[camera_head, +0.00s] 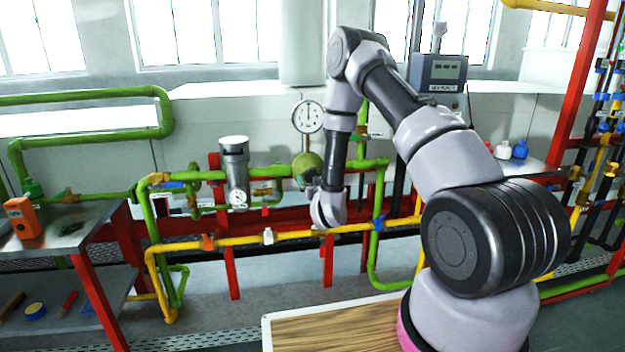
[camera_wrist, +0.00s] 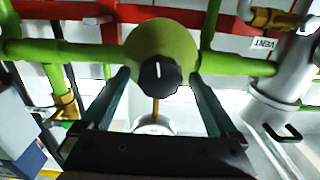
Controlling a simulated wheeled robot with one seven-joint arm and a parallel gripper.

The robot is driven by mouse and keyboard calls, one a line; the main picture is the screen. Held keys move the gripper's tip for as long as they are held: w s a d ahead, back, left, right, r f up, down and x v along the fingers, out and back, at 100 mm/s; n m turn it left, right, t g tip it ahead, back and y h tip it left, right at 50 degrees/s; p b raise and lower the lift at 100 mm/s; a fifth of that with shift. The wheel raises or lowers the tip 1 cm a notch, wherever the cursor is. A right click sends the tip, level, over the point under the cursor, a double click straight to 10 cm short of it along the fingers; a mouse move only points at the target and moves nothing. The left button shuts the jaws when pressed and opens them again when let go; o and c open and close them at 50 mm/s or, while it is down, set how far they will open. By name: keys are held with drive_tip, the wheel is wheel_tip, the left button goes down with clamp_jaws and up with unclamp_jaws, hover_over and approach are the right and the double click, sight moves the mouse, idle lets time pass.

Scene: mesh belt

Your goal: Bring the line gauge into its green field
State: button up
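The line gauge (camera_head: 308,117) is a round white dial on a stem above a round green valve body (camera_head: 306,163) in the green pipe. Its dark needle looks nearly vertical; I cannot make out a green field. In the wrist view the green body (camera_wrist: 160,38) carries a black knob (camera_wrist: 160,76) with a white mark. My gripper (camera_wrist: 159,77) is open, its two fingers on either side of the knob with small gaps showing. In the head view my gripper (camera_head: 309,186) is just below the green body, and the knob is hidden. In the wrist view the gauge is only partly seen.
A grey filter cylinder (camera_head: 235,165) with a small gauge (camera_head: 238,199) stands left of the valve body. A yellow pipe (camera_head: 235,241) runs below. A metal table (camera_head: 75,226) with an orange device (camera_head: 22,218) is at left.

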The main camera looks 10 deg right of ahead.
drive_tip(key=c, duration=1.2)
drive_tip(key=shift+c, duration=0.2)
drive_tip(key=o, duration=1.4)
drive_tip(key=shift+s, duration=0.1)
drive_tip(key=s, duration=1)
drive_tip(key=shift+s, duration=0.3)
